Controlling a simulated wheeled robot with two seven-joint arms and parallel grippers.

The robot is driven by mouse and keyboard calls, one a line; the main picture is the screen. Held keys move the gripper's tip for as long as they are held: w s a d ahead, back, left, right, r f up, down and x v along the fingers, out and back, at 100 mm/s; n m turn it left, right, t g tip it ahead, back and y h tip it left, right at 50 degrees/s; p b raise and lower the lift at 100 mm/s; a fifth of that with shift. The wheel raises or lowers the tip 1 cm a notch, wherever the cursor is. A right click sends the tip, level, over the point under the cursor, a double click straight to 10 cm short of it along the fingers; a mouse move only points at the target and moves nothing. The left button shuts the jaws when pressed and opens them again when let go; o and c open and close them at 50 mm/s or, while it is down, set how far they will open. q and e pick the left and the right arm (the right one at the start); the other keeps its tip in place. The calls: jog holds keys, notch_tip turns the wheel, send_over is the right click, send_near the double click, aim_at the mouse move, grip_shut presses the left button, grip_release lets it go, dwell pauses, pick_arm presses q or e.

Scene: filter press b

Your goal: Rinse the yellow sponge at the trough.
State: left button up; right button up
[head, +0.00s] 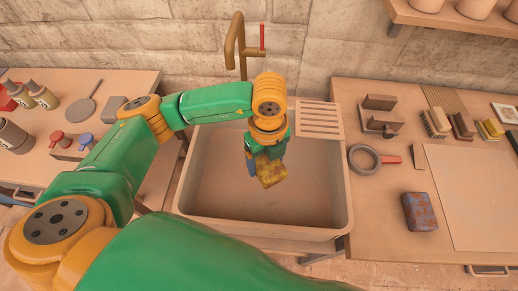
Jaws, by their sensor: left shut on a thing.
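The yellow sponge (270,172), mottled with darker stains, is in my left gripper (264,158). The gripper points down and is shut on it, holding it over the trough. The trough (341,210) is a wide, beige basin in the middle of the view; no water shows in it. A brass tap (238,45) with a red lever (262,36) stands behind it, and no stream shows from it. My left arm hides part of the trough's left and back rim. My right gripper is not in view.
A slatted board (320,119) lies at the trough's back right corner. The right table holds a blue-brown sponge (419,211), a ring with a red handle (365,158), brushes (434,122) and a flat sheet (470,195). The left table holds bottles (43,97) and a paddle (84,107).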

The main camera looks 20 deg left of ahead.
aim_at(266, 160)
pick_arm(q)
notch_tip(266, 160, down, 15)
jog(key=b, duration=1.1)
jog(key=shift+f, duration=0.1)
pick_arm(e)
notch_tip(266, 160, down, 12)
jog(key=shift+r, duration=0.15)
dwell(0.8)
pick_arm(q)
notch_tip(266, 160, up, 14)
jog(key=p, duration=1.1)
jog(key=shift+r+p, duration=0.35)
jog(key=shift+r, duration=0.25)
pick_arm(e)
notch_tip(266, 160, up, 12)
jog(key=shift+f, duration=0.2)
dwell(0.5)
pick_arm(q)
notch_tip(266, 160, up, 4)
jog(key=p, duration=0.3)
jog(key=shift+r, duration=0.15)
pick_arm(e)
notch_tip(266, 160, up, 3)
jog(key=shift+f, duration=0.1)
